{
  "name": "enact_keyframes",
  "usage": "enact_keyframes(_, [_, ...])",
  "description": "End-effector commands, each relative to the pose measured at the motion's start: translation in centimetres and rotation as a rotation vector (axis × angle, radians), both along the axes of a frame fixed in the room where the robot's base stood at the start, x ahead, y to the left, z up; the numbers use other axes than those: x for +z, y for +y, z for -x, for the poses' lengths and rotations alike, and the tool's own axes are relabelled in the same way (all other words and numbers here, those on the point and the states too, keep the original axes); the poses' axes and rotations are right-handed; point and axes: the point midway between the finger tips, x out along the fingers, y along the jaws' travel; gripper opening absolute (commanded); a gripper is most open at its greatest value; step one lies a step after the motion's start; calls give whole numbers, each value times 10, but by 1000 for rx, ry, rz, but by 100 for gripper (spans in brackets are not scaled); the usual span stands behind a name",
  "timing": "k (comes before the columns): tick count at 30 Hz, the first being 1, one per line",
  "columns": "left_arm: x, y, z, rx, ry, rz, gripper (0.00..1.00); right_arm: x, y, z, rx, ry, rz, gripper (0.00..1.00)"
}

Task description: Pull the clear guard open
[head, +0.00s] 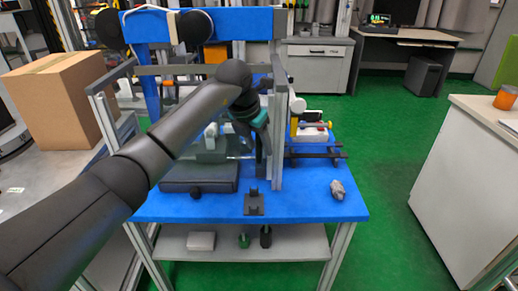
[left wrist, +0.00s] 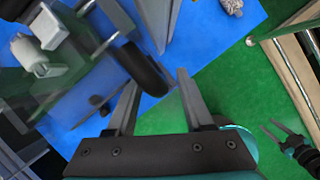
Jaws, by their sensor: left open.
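The clear guard (left wrist: 88,88) is a see-through panel on the machine at the left of the left wrist view. In the head view the clear guard (head: 236,146) is partly hidden behind my left forearm and wrist. My left gripper (head: 262,157) points down beside the guard's right side, near the grey upright posts. In the left wrist view my left gripper (left wrist: 157,79) has its fingers apart, with nothing clearly held. A dark rounded part (left wrist: 146,68) shows just beyond the left finger; contact cannot be told. My right gripper (left wrist: 277,132) shows small at the lower right, fingers apart and empty.
The machine stands on a blue table (head: 310,207) with grey upright posts (head: 278,120) close to my left gripper. A grey lumpy piece (head: 338,190) lies at the table's right. A cardboard box (head: 60,98) stands at left. Green floor right of the table is clear.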

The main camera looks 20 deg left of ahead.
Motion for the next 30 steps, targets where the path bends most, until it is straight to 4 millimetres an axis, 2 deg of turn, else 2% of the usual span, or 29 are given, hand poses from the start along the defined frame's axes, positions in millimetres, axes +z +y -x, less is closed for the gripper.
enact_keyframes(12, [-5,-1,-2,0,0,0,52,5,0,-2,0,-6,0,50])
enact_keyframes(26, [-5,-1,-2,0,0,0,0,5,0,-2,0,-6,-1,50])
enact_keyframes(30, [-5,-1,-2,0,0,0,0,5,1,-2,0,-7,-1,50])
